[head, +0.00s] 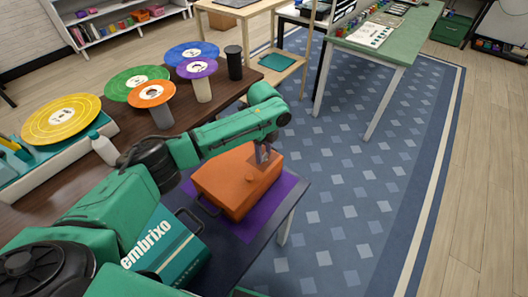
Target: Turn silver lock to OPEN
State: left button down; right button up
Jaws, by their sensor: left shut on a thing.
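An orange box (225,190) with a round knob on its top sits on a purple mat (279,193) at the table's right end. My left gripper (264,156) reaches over the box from the left, and its grey fingers point down at the box's far right edge. They are shut on a small part there, which I take to be the silver lock. The fingers cover most of it, so its turn position and any OPEN mark cannot be read. My right gripper is not in view.
A teal case (168,250) lettered "embrixo" is in front of the orange box. Round colored discs on stands, including an orange one (151,93), a dark cup (234,62) and a white bottle (103,147) stand behind my left arm. Patterned carpet (350,190) lies clear at right.

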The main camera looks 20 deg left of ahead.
pick_arm(q)
jog(key=shift+r+n+p, duration=0.25)
jog(key=shift+n+p, duration=0.55)
jog(key=shift+p, duration=0.3)
jog(key=shift+n+p, duration=0.8)
jog(key=n+p, duration=0.3)
jog(key=n, duration=0.1)
jog(key=shift+n, duration=0.3)
jog(key=n+p, duration=0.3)
jog(key=n, duration=0.2)
jog(key=shift+f, duration=0.1)
jog(key=n+p, duration=0.1)
jog(key=n, duration=0.4)
jog(key=shift+f+p, duration=0.1)
jog(key=shift+p, duration=0.2)
jog(key=shift+c, duration=1.8)
grip_release()
